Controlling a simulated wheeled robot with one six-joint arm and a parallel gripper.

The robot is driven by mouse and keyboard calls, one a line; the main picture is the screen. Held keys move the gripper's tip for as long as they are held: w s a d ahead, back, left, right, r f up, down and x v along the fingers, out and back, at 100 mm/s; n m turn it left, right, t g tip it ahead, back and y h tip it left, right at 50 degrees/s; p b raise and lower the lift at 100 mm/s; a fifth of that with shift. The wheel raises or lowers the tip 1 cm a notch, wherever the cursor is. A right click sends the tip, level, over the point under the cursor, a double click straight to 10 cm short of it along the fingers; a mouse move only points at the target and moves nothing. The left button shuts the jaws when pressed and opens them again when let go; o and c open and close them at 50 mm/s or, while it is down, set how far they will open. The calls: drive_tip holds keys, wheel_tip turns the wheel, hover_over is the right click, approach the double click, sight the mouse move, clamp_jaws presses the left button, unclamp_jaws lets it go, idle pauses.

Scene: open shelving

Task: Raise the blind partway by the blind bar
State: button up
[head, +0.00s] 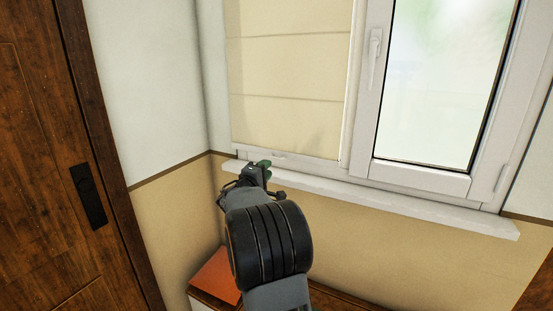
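A beige folded-fabric blind (288,70) hangs down over the left part of the window, with its lower edge close above the sill. The pale blind bar (312,162) runs along its bottom edge, and a small light piece shows near the bar's middle. My gripper (264,166) reaches up from below and is at the left part of the bar, by the sill. Its green-tipped fingers are small and partly hidden by my wrist. I cannot tell whether they touch the bar or whether they are open or shut.
A white window sill (430,208) juts out below the window. The right pane has a white frame and an upright handle (373,58). A dark wooden door (40,150) stands at the left. An orange-red flat object (216,275) lies on a low cabinet below.

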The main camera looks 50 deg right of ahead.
sight(276, 157)
drive_tip(key=p+x, duration=0.1)
drive_tip(key=x, duration=0.7)
drive_tip(key=shift+d, duration=0.1)
drive_tip(key=shift+c, duration=0.4)
clamp_jaws()
